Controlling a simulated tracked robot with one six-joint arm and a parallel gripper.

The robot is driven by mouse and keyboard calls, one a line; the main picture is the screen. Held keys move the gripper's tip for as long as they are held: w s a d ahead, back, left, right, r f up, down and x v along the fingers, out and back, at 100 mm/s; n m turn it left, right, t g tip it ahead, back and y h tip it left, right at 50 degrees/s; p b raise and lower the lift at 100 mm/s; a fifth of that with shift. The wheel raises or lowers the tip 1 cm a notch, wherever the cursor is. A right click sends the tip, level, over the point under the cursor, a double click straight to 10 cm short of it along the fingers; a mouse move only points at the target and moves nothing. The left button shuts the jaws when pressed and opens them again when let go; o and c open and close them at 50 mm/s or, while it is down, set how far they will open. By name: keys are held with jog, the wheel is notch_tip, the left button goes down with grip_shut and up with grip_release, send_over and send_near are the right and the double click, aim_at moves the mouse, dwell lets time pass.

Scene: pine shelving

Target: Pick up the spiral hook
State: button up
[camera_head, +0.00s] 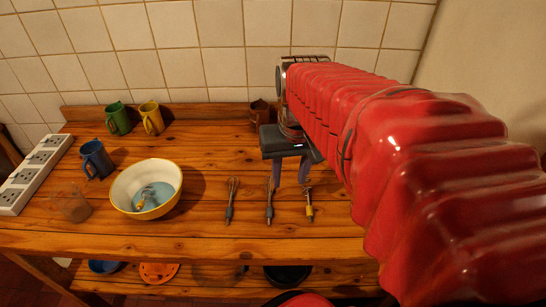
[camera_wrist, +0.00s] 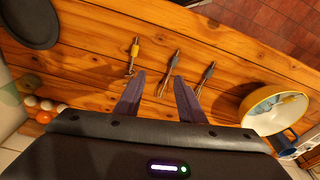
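Three small slim tools lie side by side on the wooden top: a left one with a dark handle and looped wire end (camera_head: 231,201), a middle one with a dark handle (camera_head: 269,202), and a right one with a yellow handle (camera_head: 309,207). In the wrist view they appear in reverse order: yellow-handled (camera_wrist: 134,52), middle (camera_wrist: 173,65), looped (camera_wrist: 207,75). Their ends are too small to tell which is the spiral hook. My gripper (camera_head: 290,181) is open and empty, above the far ends of the middle and yellow-handled tools; its spread fingers show in the wrist view (camera_wrist: 160,76).
A yellow-rimmed bowl (camera_head: 122,190) with small items inside stands left of the tools. Blue (camera_head: 95,160), green (camera_head: 118,119) and yellow (camera_head: 151,118) mugs and a power strip (camera_head: 32,177) are farther left. A brown mug (camera_head: 259,113) stands behind my gripper. Wood around the tools is clear.

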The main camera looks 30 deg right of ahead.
jog(key=m+g, duration=0.1)
jog(key=m, duration=0.1)
send_over(309, 209)
jog(key=f, duration=0.2)
jog(key=shift+d+r+y, duration=0.1)
jog(key=shift+r+y, duration=0.15)
jog(key=shift+y, duration=0.15)
jog(key=shift+f, duration=0.1)
jog(key=shift+w+f, duration=0.1)
jog(key=shift+f, duration=4.1)
jog(key=shift+f, duration=0.1)
jog(key=shift+f, duration=2.55)
jog(key=shift+c, duration=0.4)
grip_shut()
